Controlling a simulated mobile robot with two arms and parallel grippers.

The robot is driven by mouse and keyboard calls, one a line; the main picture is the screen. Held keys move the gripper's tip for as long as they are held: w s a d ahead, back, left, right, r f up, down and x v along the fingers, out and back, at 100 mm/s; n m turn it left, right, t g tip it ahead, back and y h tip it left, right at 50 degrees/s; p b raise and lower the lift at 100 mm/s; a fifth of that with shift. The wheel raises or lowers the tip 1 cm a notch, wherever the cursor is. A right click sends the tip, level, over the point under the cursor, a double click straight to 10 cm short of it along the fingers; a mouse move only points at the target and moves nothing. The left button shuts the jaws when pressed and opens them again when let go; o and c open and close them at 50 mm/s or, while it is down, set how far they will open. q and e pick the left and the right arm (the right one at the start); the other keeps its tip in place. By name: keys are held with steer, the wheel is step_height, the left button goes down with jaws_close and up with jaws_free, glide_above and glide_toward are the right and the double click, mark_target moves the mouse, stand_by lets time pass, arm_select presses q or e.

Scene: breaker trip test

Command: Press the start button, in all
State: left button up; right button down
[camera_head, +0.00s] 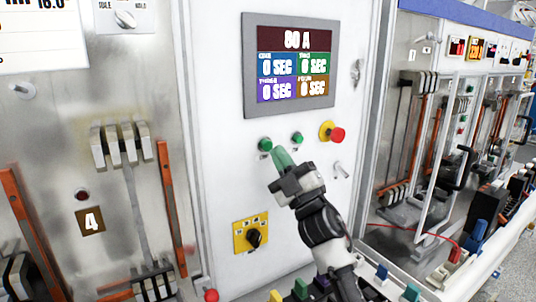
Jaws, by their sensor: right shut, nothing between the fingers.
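Two green buttons sit on the white panel below the display: the left green button (265,144) and the right green button (297,138). I cannot read which one is marked start. My right gripper (278,153) is shut and empty, its greenish fingertips pointing up at the panel. The tips are just below and right of the left green button and below left of the right one. I cannot tell whether they touch the panel. My left gripper is not in view.
A display (290,66) reads 80 A with several 0 SEC fields. A red mushroom button (337,134) on yellow is to the right. Metal cabinets with breakers flank the panel. Coloured terminals (302,288) line the bottom edge.

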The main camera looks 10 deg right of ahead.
steer(key=shift+w+a, duration=0.25)
steer(key=shift+w, duration=0.4)
steer(key=shift+w+b, duration=0.1)
steer(key=shift+b, duration=0.25)
stand_by(1.3)
steer(key=shift+w+a, duration=0.2)
steer(key=shift+w, duration=0.1)
steer(key=shift+w+a+b, duration=0.15)
steer(key=shift+w+b, duration=0.25)
steer(key=shift+b, duration=0.05)
stand_by(0.7)
steer(key=shift+s, duration=0.15)
steer(key=shift+s+d+p, duration=0.35)
steer(key=shift+s+p, duration=0.2)
steer(key=shift+s, duration=0.15)
